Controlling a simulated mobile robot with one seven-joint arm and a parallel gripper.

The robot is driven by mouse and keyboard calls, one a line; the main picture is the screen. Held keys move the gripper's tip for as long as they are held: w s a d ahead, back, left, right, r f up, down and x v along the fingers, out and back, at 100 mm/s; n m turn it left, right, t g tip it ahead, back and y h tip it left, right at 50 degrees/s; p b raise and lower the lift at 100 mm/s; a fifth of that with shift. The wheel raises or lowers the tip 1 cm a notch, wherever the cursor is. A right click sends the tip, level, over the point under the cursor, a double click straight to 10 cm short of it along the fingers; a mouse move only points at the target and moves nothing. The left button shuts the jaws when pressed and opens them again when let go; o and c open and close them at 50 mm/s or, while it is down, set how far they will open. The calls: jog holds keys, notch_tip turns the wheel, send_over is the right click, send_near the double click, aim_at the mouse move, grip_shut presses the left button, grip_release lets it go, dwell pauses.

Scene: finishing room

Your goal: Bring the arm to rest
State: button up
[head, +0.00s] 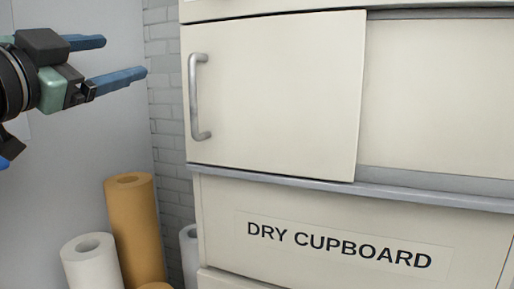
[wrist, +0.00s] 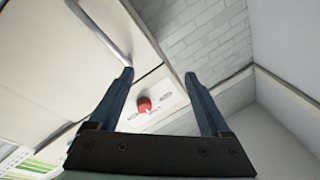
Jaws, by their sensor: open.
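My gripper (head: 126,60) is at the upper left of the head view. Its two blue fingers are spread apart with nothing between them. In the wrist view the open fingers (wrist: 160,90) point up the picture, with the cupboard and wall beyond them. In the head view the gripper is left of the cupboard door (head: 280,95) and its grey bar handle (head: 199,97), apart from both. Part of my arm is cut off by the left edge.
The cream cupboard, labelled DRY CUPBOARD (head: 340,245), fills the right side. Rolls stand at lower left: a tan one (head: 137,225) and a white one (head: 90,265). A brick wall (head: 168,110) lies behind. The wrist view shows a red knob (wrist: 144,105).

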jog(key=d+f+n+t+y+b, duration=0.1)
jog(key=d+f+n+t+y, duration=0.2)
jog(key=d, duration=0.4)
jog(key=s+d+f+n+t+y+b, duration=0.1)
jog(key=s+d+n+t, duration=0.3)
jog(key=s+d, duration=1)
jog(key=s+f+n+b, duration=0.1)
jog(key=n, duration=0.2)
jog(key=shift+s+f+t+y, duration=0.15)
jog(key=shift+f+t+y, duration=0.15)
jog(key=shift+s+a, duration=0.1)
